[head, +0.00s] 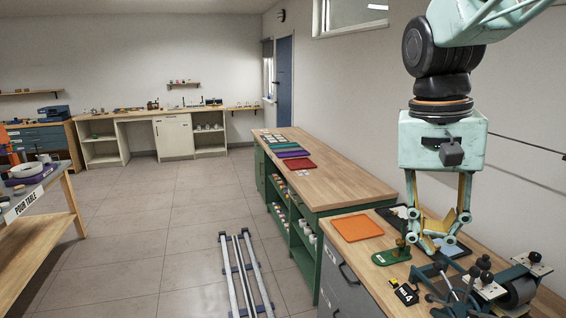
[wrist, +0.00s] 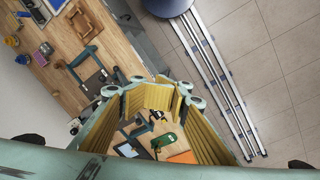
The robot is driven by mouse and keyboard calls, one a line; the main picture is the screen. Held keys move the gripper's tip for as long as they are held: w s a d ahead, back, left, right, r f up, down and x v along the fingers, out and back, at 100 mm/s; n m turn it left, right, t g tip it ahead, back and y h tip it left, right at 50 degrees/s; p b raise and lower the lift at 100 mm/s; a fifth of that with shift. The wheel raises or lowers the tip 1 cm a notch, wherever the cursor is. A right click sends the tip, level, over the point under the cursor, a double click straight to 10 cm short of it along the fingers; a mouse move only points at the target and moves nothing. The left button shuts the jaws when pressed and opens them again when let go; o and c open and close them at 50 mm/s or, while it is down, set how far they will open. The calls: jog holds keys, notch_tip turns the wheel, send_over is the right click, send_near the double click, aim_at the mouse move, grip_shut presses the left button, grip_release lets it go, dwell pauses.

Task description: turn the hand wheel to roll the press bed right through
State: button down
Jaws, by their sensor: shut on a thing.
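The press with its dark roller (head: 519,291) stands on the wooden bench at the lower right of the head view. Its hand wheel (head: 463,282), with dark spokes and black knobs, is on the press's near left side.
An orange mat (head: 357,228), a green-based tool (head: 391,256) and a black tag (head: 405,294) lie left of the press. A long wooden counter (head: 320,178) runs behind. Floor rails (head: 244,270) lie left of the bench, with open floor beyond.

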jog(key=s+a+f+n+t+b, duration=0.1)
jog(key=s+a+n+t, duration=0.1)
jog(key=s, duration=0.7)
jog(key=s+a+f+n+t+y+b, duration=0.1)
jog(key=s+a+f+n+t+b, duration=0.1)
jog(key=s, duration=0.7)
jog(key=shift+s+a+f+n+y, duration=0.15)
jog(key=shift+s+a+n+y, duration=0.3)
jog(key=shift+a, duration=0.4)
jog(key=shift+w, duration=0.15)
